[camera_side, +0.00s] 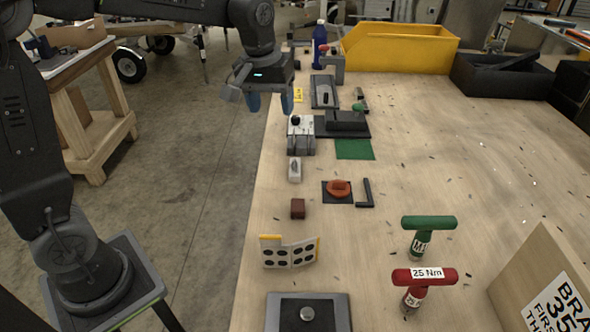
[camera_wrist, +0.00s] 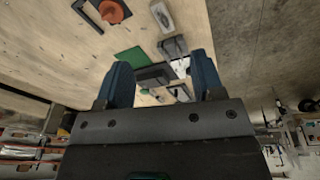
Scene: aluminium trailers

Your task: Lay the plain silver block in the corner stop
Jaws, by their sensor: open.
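My gripper (camera_side: 270,103) is open and empty, its two blue fingers pointing down above the table's left edge. The fingers also frame the wrist view (camera_wrist: 162,82). A small silver-grey block (camera_side: 294,169) lies on the table, nearer the side camera than the gripper; the wrist view shows it at the top (camera_wrist: 161,16). It bears a small pale mark, so I cannot tell whether it is the plain one. A black L-shaped piece (camera_side: 366,192), which looks like the corner stop, lies right of the orange part; it also shows in the wrist view (camera_wrist: 86,16).
An orange part (camera_side: 339,188) sits on a dark square. A larger silver fixture with a black knob (camera_side: 300,138) stands behind the small block. A green mat (camera_side: 354,149), a brown block (camera_side: 298,208) and two T-handled tools (camera_side: 429,223) are nearby. The right middle table is mostly clear.

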